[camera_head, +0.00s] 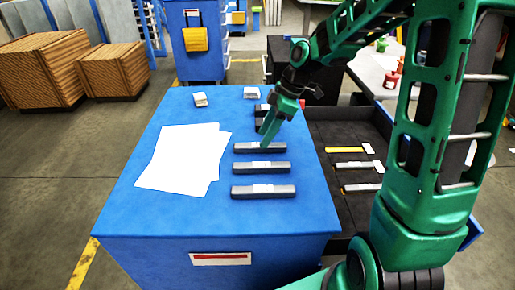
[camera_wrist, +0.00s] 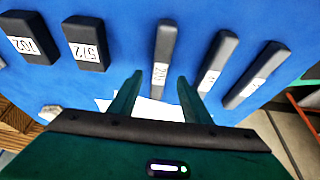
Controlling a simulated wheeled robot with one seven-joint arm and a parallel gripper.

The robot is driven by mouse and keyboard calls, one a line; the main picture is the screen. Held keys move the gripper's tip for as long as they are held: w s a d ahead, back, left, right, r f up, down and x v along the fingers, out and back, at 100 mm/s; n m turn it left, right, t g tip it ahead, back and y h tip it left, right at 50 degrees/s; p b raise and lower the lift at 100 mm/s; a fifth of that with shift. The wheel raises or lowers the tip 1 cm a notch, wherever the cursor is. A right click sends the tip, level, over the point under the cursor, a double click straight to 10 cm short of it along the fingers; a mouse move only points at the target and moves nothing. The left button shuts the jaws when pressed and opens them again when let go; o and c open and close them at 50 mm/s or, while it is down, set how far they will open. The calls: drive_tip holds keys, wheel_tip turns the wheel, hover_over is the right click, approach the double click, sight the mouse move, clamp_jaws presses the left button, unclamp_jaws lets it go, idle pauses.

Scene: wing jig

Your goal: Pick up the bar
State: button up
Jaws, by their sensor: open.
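Several dark grey bars with white labels lie on a blue table (camera_head: 140,215). Three long bars lie one in front of another: the farthest bar (camera_head: 245,148), the middle bar (camera_head: 250,168) and the nearest bar (camera_head: 250,191). My gripper (camera_head: 266,140) is just over the farthest long bar and partly hides it. In the wrist view my gripper (camera_wrist: 160,78) is open and empty, and that bar (camera_wrist: 165,45) lies ahead, lined up with the gap between the fingers. The other long bars (camera_wrist: 217,62) lie to its right. I cannot tell which bar the task means.
Two shorter blocks (camera_wrist: 84,40) lie beyond the long bars. White paper sheets (camera_head: 180,158) cover the table's left side, with small boxes (camera_head: 200,99) behind. A dark tray (camera_head: 330,125) with more bars adjoins at right. Wooden crates (camera_head: 45,70) stand far left.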

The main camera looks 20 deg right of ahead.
drive_tip(key=shift+x, duration=1.85)
drive_tip(key=shift+w+d, duration=0.1)
clamp_jaws()
drive_tip(key=shift+r, duration=0.1)
drive_tip(key=shift+r, duration=0.25)
drive_tip(key=r, duration=0.4)
drive_tip(key=shift+a, duration=0.25)
drive_tip(key=s+a+r, duration=0.6)
drive_tip(key=s+a, duration=0.1)
drive_tip(key=a, duration=0.2)
drive_tip(key=shift+r, duration=0.15)
